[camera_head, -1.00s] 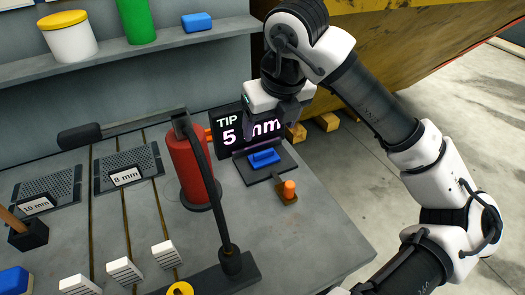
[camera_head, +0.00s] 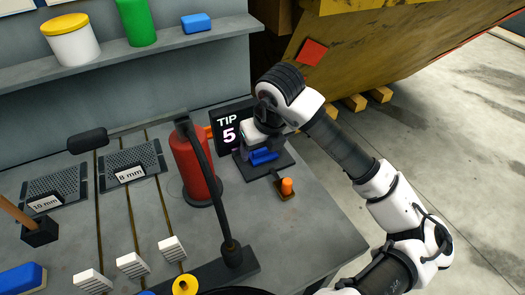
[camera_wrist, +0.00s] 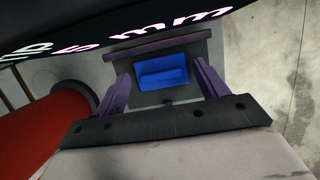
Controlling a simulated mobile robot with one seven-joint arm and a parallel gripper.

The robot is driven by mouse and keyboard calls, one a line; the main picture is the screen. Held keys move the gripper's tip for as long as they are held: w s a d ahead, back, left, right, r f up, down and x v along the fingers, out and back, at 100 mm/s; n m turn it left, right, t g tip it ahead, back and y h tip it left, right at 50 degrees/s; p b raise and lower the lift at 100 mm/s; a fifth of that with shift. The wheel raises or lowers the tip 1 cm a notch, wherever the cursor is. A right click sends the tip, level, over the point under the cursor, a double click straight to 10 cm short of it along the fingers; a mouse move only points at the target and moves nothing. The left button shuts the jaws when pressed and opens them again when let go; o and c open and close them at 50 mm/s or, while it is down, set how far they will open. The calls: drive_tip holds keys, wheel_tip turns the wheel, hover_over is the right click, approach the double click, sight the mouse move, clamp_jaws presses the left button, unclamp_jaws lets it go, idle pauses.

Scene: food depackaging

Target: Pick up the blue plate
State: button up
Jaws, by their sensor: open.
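The blue plate (camera_head: 264,156) is a small blue block-like piece on a dark square base on the workbench, in front of the black sign. In the wrist view the blue plate (camera_wrist: 162,71) lies ahead, between my gripper's two purple fingers, with a gap on both sides. My gripper (camera_wrist: 160,84) is open and empty. In the head view my gripper (camera_head: 256,150) is low over the base, close to the plate, and partly hides it and the sign. I cannot tell whether the fingers are level with the plate.
The black sign (camera_head: 228,132) stands just behind the base. A red cylinder (camera_head: 196,172) and a black post stand to the left. An orange knob (camera_head: 287,186) sits in front of the base. The bench's right front area is clear.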

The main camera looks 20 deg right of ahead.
sight(263, 151)
drive_tip(key=c, duration=0.9)
drive_tip(key=shift+r+b, duration=2.45)
drive_tip(key=shift+r, duration=7.05)
